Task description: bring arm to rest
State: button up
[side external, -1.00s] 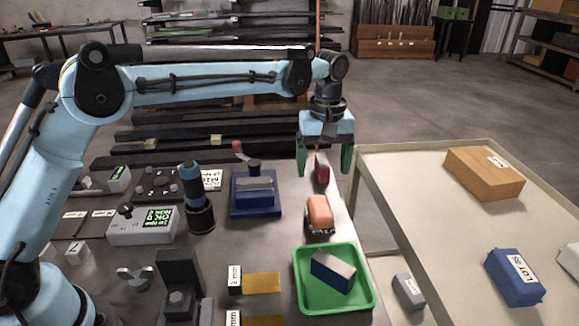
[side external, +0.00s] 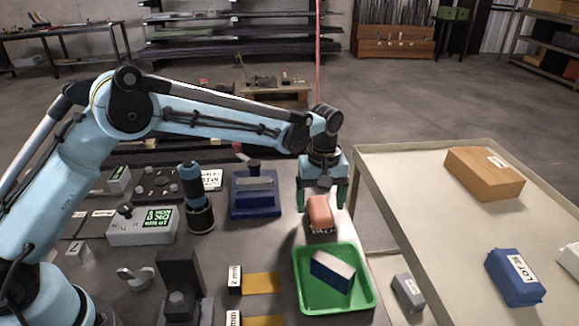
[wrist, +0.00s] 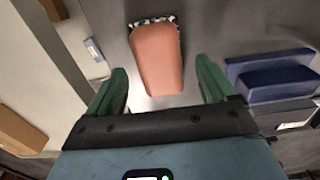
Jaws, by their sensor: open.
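My gripper (side external: 321,197) is open, its green fingers apart, low over the right end of the bench in the side view. In the wrist view the block (wrist: 157,58) lies ahead of the gap between the fingers. I cannot tell whether a finger touches it.
A green tray (side external: 301,285) holding a blue-grey block (side external: 332,270) sits at the bench front. A blue fixture (side external: 255,195) stands left of my gripper. The conveyor (side external: 430,225) at right carries an orange box (side external: 484,173) and a blue box (side external: 514,277).

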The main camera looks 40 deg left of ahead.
jog(key=shift+r, duration=0.5)
